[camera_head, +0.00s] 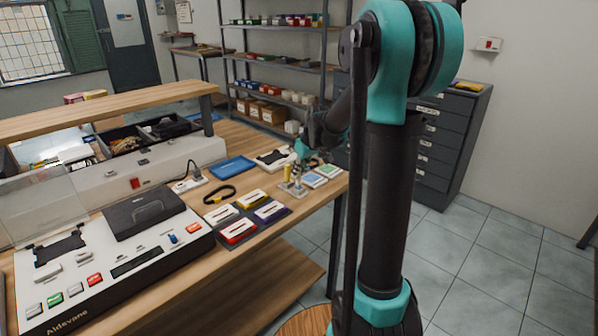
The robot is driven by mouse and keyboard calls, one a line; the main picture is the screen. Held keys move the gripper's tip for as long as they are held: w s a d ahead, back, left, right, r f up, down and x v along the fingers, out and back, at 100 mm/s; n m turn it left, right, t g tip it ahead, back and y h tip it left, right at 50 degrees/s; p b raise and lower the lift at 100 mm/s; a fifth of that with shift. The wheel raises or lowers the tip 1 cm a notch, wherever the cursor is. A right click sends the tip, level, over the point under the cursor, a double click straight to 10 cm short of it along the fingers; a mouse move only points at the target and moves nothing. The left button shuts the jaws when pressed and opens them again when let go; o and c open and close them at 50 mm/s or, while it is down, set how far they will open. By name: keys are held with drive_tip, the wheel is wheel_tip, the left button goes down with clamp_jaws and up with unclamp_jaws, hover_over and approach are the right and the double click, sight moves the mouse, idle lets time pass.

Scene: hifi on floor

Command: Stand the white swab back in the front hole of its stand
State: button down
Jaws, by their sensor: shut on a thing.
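The small pale stand (293,188) is on the workbench near its right front edge, small in this view. Thin upright pieces, one yellow (288,173), show above it. My gripper (299,168) is just over the stand, at the end of my arm, which reaches down from the right. It is shut on a thin pale piece, which I take to be the white swab (297,176). Whether the swab's lower end is in a hole or above it cannot be told at this size. The front hole cannot be made out.
Colored boxes on a dark mat (273,221), a black band (220,194), a blue tray (232,167) and pale green cards (314,180) lie near the stand. A large white device (110,270) fills the left of the workbench. Floor tiles are clear at right.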

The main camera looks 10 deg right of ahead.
drive_tip(key=shift+f, duration=0.7)
idle(0.6)
drive_tip(key=c, duration=1.4)
unclamp_jaws()
drive_tip(key=shift+c, duration=0.2)
drive_tip(key=shift+r, duration=0.1)
drive_tip(key=w+a+v, duration=0.1)
drive_tip(key=v, duration=1.6)
drive_tip(key=shift+w+r, duration=0.3)
drive_tip(key=shift+r, duration=0.3)
drive_tip(key=shift+f, duration=0.1)
drive_tip(key=s+d+f+m+h, duration=0.1)
drive_tip(key=s+f+m, duration=0.4)
drive_tip(key=s+f, duration=1.9)
drive_tip(key=shift+s+d+f+m+h, duration=0.35)
drive_tip(key=shift+s+h, duration=0.25)
drive_tip(key=shift+s, duration=0.4)
